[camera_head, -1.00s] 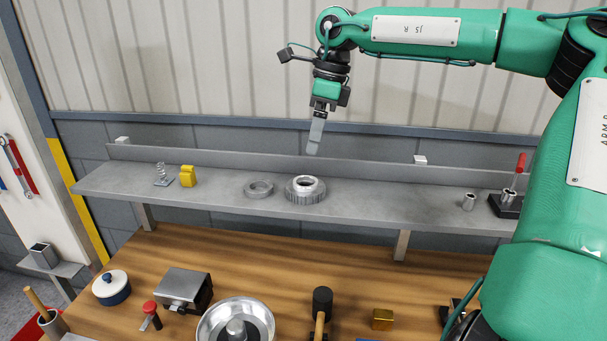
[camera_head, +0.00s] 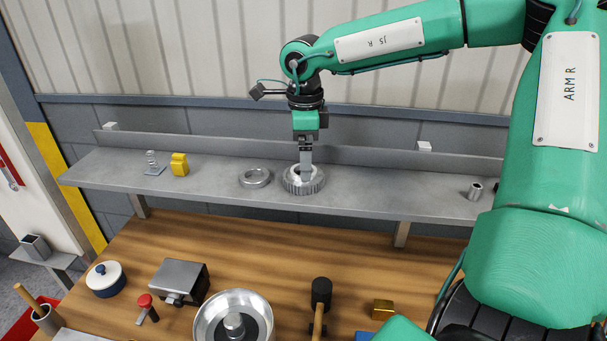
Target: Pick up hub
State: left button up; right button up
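The hub, which I take to be the toothed grey metal ring with a raised collar (camera_head: 293,186), lies flat on the grey shelf (camera_head: 220,188) above the bench. My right gripper (camera_head: 306,174) points straight down over it, with the fingertips at the hub's centre opening. The fingers overlap in a near edge-on view, so the gap between them and any contact with the collar are unclear. My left gripper is out of view.
A plain metal ring (camera_head: 255,178) lies just left of the hub. A yellow block (camera_head: 180,165) and a spring on a plate (camera_head: 153,165) stand farther left, and a small metal cylinder (camera_head: 475,190) far right. A raised lip (camera_head: 240,148) runs behind. The bench below holds a steel bowl (camera_head: 205,325) and a mallet (camera_head: 321,292).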

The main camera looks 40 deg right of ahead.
jog(key=shift+f+p, duration=0.35)
jog(key=shift+f, duration=0.05)
notch_tip(320, 180, down, 3)
jog(key=shift+w+f+p, duration=0.1)
jog(key=shift+w+p, duration=0.05)
jog(key=shift+p, duration=0.5)
jog(key=shift+f, duration=0.35)
jog(key=c, duration=1.3)
jog(key=shift+r, duration=0.15)
